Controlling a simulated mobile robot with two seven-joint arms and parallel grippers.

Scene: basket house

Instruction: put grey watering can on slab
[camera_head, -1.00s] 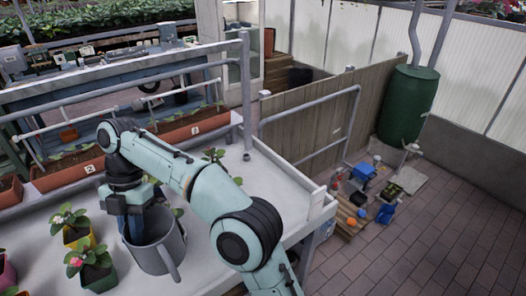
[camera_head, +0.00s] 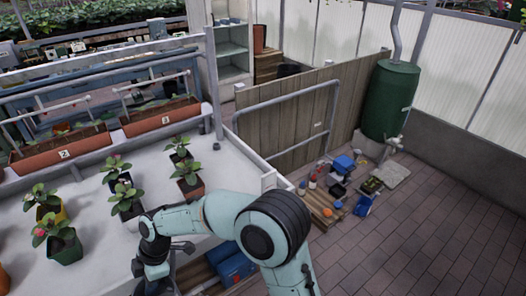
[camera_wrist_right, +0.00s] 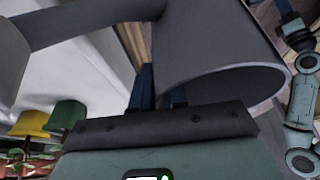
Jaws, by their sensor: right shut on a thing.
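The grey watering can (camera_wrist_right: 215,45) fills the upper middle of the right wrist view, its wide mouth facing the camera. My right gripper (camera_wrist_right: 162,92) is shut on its rim, one blue finger on each side of the wall. The grey slab (camera_head: 394,178) lies on the floor below the green barrel's tap. My left gripper (camera_wrist_right: 287,12) seems to show at the right wrist view's top right; its opening is unclear.
The white table (camera_head: 95,235) holds several potted plants. A wooden fence (camera_head: 300,115) and metal rail stand behind its right end. The brick floor (camera_head: 430,230) is open at right.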

